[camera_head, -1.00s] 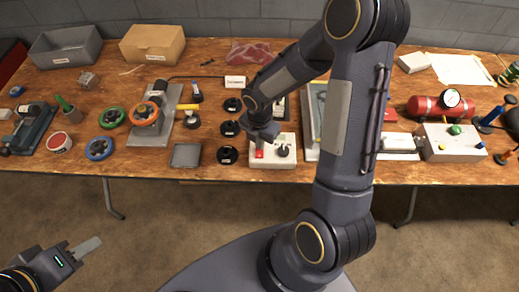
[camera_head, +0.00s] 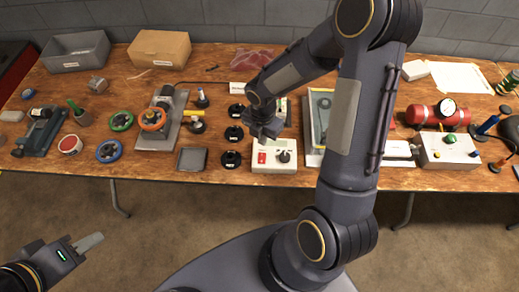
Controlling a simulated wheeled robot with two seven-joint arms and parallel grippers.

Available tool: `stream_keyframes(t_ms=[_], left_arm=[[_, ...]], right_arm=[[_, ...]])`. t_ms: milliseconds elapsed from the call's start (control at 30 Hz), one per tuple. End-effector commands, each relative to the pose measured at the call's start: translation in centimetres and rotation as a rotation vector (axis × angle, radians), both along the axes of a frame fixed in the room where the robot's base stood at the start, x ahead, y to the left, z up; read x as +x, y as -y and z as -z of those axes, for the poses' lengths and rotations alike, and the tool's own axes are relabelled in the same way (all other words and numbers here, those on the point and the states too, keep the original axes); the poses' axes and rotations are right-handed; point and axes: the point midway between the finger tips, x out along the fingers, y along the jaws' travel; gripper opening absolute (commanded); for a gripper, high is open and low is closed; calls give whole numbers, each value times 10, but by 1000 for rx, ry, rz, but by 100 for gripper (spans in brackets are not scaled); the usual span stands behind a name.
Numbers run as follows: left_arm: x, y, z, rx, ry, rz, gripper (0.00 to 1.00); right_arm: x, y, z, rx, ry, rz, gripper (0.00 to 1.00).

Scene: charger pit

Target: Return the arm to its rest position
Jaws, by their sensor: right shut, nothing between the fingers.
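My right arm reaches from the lower middle up and over the wooden table (camera_head: 230,75). Its right gripper (camera_head: 272,133) points down over the back of a white box (camera_head: 274,168) with a red switch (camera_head: 262,158) and a dark knob (camera_head: 284,156). The gripper is shut and empty, and appears a little above the box; its fingertips are small and hard to make out. My left gripper (camera_head: 90,243) is low at the left, in front of the table and clear of it. Its pale fingers are seen from the side, so their gap does not show.
A red cylinder with a gauge (camera_head: 437,114) and a control box (camera_head: 449,150) stand to the right of my right arm. Black round pieces (camera_head: 231,160), a grey tray (camera_head: 191,160) and coloured rings (camera_head: 109,151) lie to the left. The floor before the table is free.

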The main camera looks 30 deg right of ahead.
Motion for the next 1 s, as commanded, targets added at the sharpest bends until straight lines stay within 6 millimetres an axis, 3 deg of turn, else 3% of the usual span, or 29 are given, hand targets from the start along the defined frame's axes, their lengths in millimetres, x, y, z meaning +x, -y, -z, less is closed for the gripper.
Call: stream_keyframes(t_ms=[267, 367, 533, 700, 833, 1000], left_arm=[[0, 0, 0, 0, 0, 0, 36], [0, 0, 0, 0, 0, 0, 36], [0, 0, 0, 0, 0, 0, 36], [0, 0, 0, 0, 0, 0, 36], [0, 0, 0, 0, 0, 0, 36], [0, 0, 0, 0, 0, 0, 36]], right_arm=[[0, 0, -1, 0, 2, 7, 0], [-3, 2, -15, 6, 19, 84, 0], [-24, 8, -73, 60, 87, 488, 0], [-66, 3, -134, 201, 133, 1038, 0], [-103, -7, -166, 355, 123, 1436, 0], [-143, -25, -190, 565, 37, 1852, 0]])
